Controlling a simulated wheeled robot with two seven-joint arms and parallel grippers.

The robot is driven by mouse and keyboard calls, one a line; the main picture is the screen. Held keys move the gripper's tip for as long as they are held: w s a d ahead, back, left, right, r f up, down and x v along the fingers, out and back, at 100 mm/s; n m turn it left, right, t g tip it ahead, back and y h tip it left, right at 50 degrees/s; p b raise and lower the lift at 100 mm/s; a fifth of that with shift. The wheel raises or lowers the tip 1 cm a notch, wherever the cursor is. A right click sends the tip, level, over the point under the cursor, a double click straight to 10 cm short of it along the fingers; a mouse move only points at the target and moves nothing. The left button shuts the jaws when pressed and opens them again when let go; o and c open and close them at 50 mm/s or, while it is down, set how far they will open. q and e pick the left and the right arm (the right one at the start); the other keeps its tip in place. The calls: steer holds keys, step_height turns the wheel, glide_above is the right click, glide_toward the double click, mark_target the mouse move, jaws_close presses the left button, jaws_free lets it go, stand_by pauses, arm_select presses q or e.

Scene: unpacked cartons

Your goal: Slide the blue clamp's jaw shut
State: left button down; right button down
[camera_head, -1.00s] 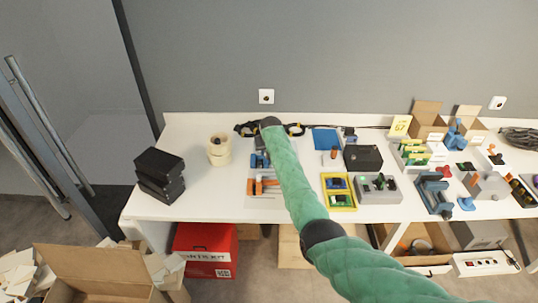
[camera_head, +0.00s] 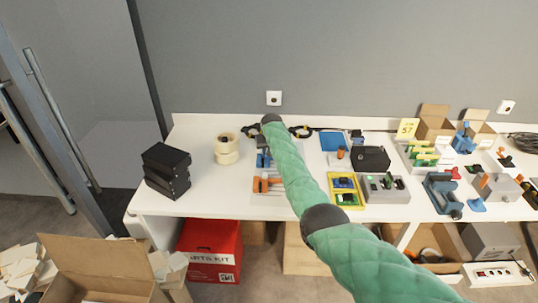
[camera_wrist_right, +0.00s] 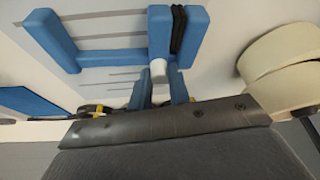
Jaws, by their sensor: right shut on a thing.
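The blue clamp (camera_head: 262,159) lies on the white table, partly hidden behind my green right arm in the head view. In the right wrist view the clamp (camera_wrist_right: 100,57) shows a bar with one jaw (camera_wrist_right: 52,40) at the left end. An upright blue jaw with a black pad (camera_wrist_right: 178,30) stands at the other end. A wide gap separates the two jaws. My right gripper (camera_wrist_right: 160,86) is at the pale stub beside this padded jaw and is shut on the clamp there; its exact finger contact is unclear. My left gripper is not in view.
Orange-handled tools (camera_head: 268,185) lie just in front of the clamp. Cream tape rolls (camera_head: 227,150) and stacked black boxes (camera_head: 166,170) stand to the left. A yellow tray (camera_head: 345,190) and grey box (camera_head: 383,187) are to the right. Bare tabletop lies between the tape rolls and black boxes.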

stand_by(0.3)
steer(key=c, duration=1.3)
jaws_free()
steer(key=shift+r, duration=0.1)
